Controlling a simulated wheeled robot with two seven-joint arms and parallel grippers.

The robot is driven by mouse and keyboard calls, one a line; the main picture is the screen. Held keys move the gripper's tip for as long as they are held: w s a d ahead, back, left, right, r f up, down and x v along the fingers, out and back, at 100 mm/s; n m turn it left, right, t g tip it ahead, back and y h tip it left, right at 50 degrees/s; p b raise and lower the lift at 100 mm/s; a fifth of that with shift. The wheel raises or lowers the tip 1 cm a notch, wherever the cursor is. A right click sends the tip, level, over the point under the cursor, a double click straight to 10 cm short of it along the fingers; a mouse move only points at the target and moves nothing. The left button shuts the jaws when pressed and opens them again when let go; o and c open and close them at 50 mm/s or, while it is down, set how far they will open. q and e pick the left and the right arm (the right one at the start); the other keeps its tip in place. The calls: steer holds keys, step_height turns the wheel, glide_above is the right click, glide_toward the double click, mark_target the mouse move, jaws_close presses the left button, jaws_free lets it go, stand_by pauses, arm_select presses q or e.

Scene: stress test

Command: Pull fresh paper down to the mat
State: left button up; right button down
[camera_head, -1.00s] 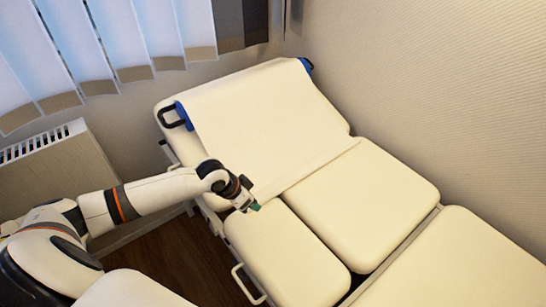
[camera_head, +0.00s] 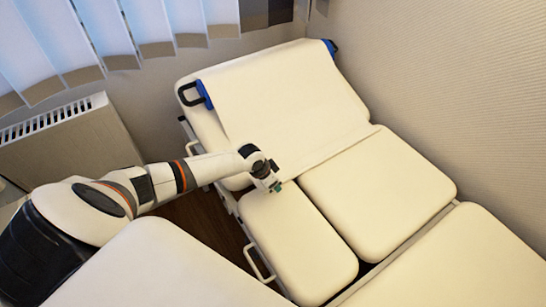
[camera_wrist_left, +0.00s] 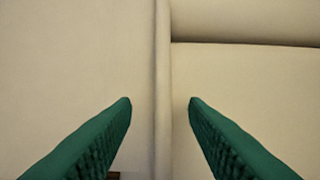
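The fresh paper (camera_head: 290,105) is a wide cream sheet. It runs from the blue-ended roll holder (camera_head: 204,94) over the raised backrest and ends in a straight lower edge just above the seat pads. My left gripper (camera_head: 277,187) is at the near lower corner of the paper, above the couch. In the left wrist view the green fingers (camera_wrist_left: 160,102) are apart, with a narrow pale raised strip (camera_wrist_left: 162,60) running between them and touching neither. I cannot pick out a separate mat among the cream surfaces. My right gripper is not in view.
The couch has a narrow near pad (camera_head: 300,245), a wider pad (camera_head: 380,190) beside it and another pad (camera_head: 460,260) at lower right. A metal side handle (camera_head: 258,265) sticks out on the near side. A radiator (camera_head: 70,145) and window blinds stand at left, a wall behind.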

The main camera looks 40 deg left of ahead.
arm_select(q)
steer(key=shift+f, duration=0.25)
jaws_close()
